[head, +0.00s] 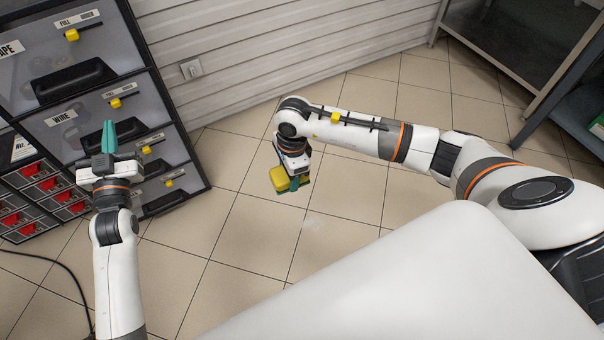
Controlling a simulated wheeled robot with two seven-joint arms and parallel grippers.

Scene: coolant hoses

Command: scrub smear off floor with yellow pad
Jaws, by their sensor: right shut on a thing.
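A yellow pad (279,180) is held in my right gripper (293,182), which is shut on it. The pad appears to be above the tiled floor; its exact height is hard to tell. A faint pale smear (309,223) lies on the floor, a little below and to the right of the pad in the head view. My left gripper (109,137) points up in front of the drawer cabinet at the left. Its teal fingers look close together with nothing visible between them.
A dark cabinet (136,111) with labelled drawers and red bins (38,170) stands at the left. A black cable (72,275) lies on the floor at lower left. A metal shelf (515,70) stands at upper right. The tiled floor (235,235) around the smear is clear.

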